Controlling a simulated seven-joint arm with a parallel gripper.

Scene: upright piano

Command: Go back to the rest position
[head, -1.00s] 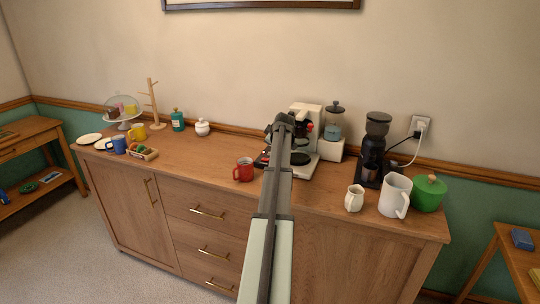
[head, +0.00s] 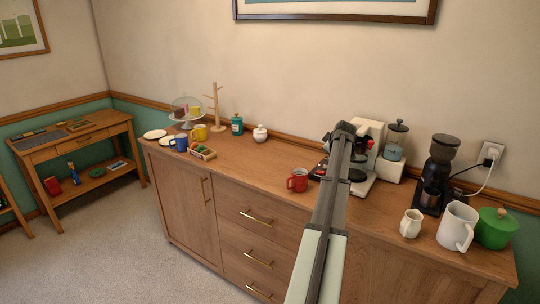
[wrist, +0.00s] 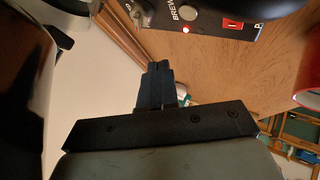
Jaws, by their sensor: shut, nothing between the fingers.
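My arm reaches up over the sideboard, with my gripper (head: 342,132) beside the white and black coffee machine (head: 366,152) and overlapping it in the head view. In the wrist view my gripper (wrist: 158,70) has its dark fingers closed together with nothing between them. A dark panel (wrist: 222,30) marked "BREW", with a red lit lamp and a red switch, is close above the fingers there. A red mug (head: 297,180) stands on the sideboard left of my arm. Part of it also shows at the right edge of the wrist view (wrist: 309,75).
On the wooden sideboard (head: 245,170), a black grinder (head: 437,172), cream jug (head: 411,223), white pitcher (head: 456,226) and green pot (head: 496,228) stand right of my arm. Mugs, plates and a cake dome (head: 187,108) stand at the left. The middle is fairly clear.

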